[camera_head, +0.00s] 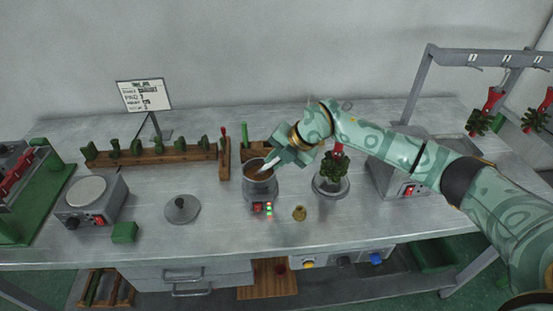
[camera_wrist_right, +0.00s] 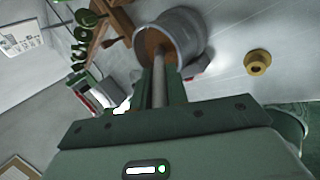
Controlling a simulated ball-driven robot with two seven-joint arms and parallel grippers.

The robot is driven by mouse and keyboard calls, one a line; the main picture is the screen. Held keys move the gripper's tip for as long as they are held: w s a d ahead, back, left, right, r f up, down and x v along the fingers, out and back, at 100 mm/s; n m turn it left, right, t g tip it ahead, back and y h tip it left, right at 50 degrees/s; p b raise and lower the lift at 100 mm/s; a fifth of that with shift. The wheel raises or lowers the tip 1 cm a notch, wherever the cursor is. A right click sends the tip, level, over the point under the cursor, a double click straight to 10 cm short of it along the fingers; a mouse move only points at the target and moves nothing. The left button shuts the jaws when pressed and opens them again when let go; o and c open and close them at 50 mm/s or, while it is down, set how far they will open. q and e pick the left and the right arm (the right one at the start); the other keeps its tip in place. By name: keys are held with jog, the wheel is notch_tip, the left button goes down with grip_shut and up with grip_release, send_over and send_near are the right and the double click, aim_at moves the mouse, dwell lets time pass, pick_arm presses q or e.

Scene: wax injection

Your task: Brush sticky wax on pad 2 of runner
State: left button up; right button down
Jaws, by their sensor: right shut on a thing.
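My right gripper (camera_head: 281,157) is shut on a slim pale tool that looks like a brush (camera_head: 268,164). In the right wrist view, the brush handle (camera_wrist_right: 159,88) runs between the gripper's green fingers (camera_wrist_right: 161,78). The far end of the brush reaches into a grey pot (camera_head: 262,191) of brown wax; its tip is hidden. The pot (camera_wrist_right: 185,35) also shows in the wrist view. A tree-like piece with a red top and dark green clusters (camera_head: 333,170) stands on a round base right of the pot; I cannot tell pad 2. My left gripper is out of view.
A wooden rack (camera_head: 160,156) with several green pieces stands behind. A grey lid (camera_head: 182,209) and a brass piece (camera_head: 299,213) lie either side of the pot. A hot plate (camera_head: 88,193) is at left. A grey frame (camera_head: 428,75) with hanging red-and-green trees stands right.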

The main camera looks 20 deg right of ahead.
jog(key=shift+r+p, duration=2.4)
jog(key=shift+r, duration=0.8)
jog(key=shift+f, duration=0.1)
